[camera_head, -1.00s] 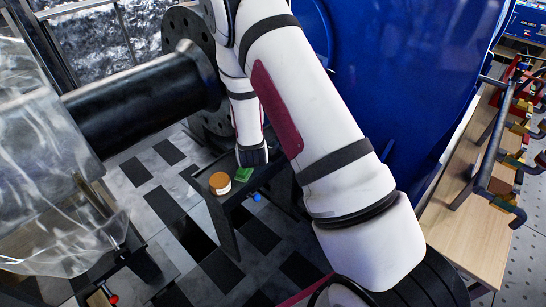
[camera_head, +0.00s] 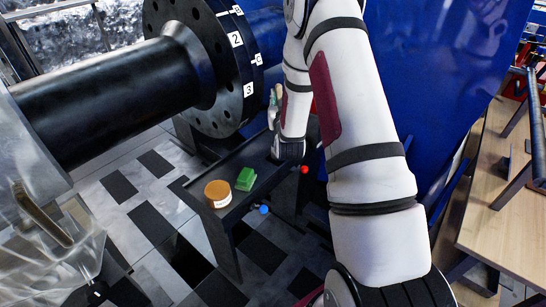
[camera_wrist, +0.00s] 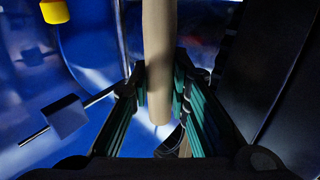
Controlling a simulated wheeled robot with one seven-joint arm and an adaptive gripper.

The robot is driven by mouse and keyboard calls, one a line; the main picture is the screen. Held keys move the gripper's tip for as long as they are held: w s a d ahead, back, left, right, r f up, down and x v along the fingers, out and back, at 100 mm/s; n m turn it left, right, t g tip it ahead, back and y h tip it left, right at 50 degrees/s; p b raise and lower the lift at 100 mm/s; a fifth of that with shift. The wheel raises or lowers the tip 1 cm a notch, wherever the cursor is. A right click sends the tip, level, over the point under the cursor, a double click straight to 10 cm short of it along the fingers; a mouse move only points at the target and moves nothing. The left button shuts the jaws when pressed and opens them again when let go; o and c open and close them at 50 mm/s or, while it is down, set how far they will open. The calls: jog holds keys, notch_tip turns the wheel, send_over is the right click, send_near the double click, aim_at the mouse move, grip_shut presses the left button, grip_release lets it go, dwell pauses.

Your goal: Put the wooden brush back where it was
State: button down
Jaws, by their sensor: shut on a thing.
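The wooden brush shows in the wrist view as a plain round light-brown handle (camera_wrist: 157,50), upright in the picture. My gripper (camera_wrist: 160,88) is shut on this handle, with a green-lined finger on each side of it. The handle's lower end shows between the fingers. Its upper part runs out of the top of the picture, and no bristles show. In the head view my arm stands over the right end of a narrow dark bench (camera_head: 258,142).
On the bench stand an orange-lidded round tin (camera_head: 218,194) and a green block (camera_head: 246,179). A black pipe flange (camera_head: 205,75) overhangs the bench's back. A big blue housing (camera_head: 440,80) and a wooden table (camera_head: 495,225) stand at right.

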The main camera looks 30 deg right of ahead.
notch_tip(320, 180, down, 10)
jog(key=shift+w+d+f+b, duration=0.1)
jog(key=shift+d+f+b, duration=0.05)
jog(key=shift+b, duration=0.55)
jog(key=shift+f, duration=0.1)
jog(key=c, duration=1.5)
grip_release()
jog(key=shift+f, duration=0.1)
